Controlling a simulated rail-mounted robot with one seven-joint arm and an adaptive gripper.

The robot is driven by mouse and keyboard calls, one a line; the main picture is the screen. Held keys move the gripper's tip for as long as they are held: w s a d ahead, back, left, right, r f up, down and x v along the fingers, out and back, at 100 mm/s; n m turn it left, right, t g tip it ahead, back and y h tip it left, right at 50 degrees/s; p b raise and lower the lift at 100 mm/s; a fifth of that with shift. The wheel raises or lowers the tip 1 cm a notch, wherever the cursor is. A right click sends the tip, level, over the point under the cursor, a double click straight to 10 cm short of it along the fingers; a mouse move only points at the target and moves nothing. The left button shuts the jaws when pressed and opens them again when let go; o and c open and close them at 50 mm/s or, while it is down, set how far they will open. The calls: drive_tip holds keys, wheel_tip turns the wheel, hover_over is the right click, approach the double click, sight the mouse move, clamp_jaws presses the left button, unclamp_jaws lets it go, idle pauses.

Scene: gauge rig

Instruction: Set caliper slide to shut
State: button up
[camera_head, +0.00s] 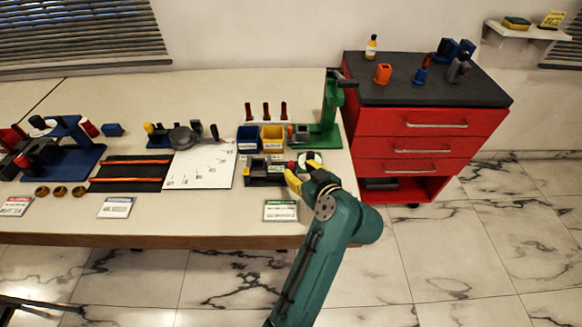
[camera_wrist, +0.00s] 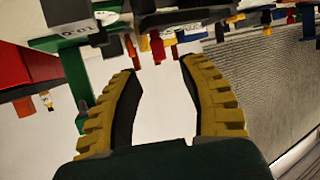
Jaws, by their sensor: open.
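A low dark grey device (camera_head: 262,173) lies near the front right of the bench and may carry the caliper slide; the slide itself is too small to make out. A small red knob (camera_head: 291,166) shows at its right end, close to my gripper. My gripper (camera_head: 299,172) has yellow fingers and reaches over the bench's right front, just right of the device. In the wrist view my gripper (camera_wrist: 160,66) is open, with nothing between its fingers. That view looks upside down. My arm and fingers partly hide the area right of the device.
A green stand (camera_head: 331,105) rises behind my gripper. Blue (camera_head: 248,140) and yellow (camera_head: 273,138) bins and several red pegs (camera_head: 267,111) stand behind the device. A white sheet (camera_head: 201,168) lies left. A green-edged card (camera_head: 280,211) lies in front. A red cabinet (camera_head: 425,122) stands right.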

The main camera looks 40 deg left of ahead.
sight(292, 164)
drive_tip(key=b+x, duration=0.1)
drive_tip(key=x, duration=0.4)
drive_tip(key=shift+w+a+f, duration=0.1)
drive_tip(key=shift+a+f, duration=0.05)
drive_tip(key=shift+a, duration=0.1)
clamp_jaws()
